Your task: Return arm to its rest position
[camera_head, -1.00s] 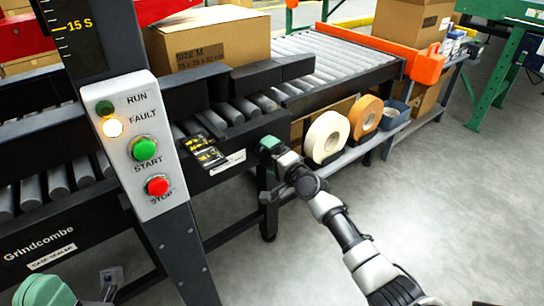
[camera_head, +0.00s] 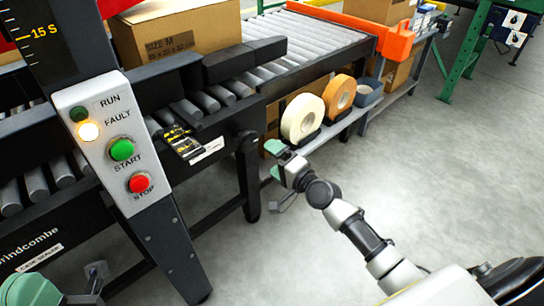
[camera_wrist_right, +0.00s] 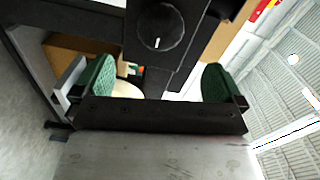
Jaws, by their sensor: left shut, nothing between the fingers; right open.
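My right gripper (camera_head: 276,160) is at the end of the arm from the lower right in the head view. It is over the floor, in front of the conveyor frame and apart from it. In the right wrist view its two green fingers (camera_wrist_right: 157,88) are spread with nothing held between them. My left gripper (camera_head: 30,288) shows only partly, as a green end at the bottom left corner of the head view. It is shut, and nothing shows held in it.
The control post (camera_head: 115,140) has a lit fault lamp, a green start button (camera_head: 122,149) and a red stop button (camera_head: 140,183). Behind are the roller conveyor (camera_head: 310,40), a cardboard box (camera_head: 180,30) and tape rolls (camera_head: 302,118) on a low shelf. The grey floor at right is clear.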

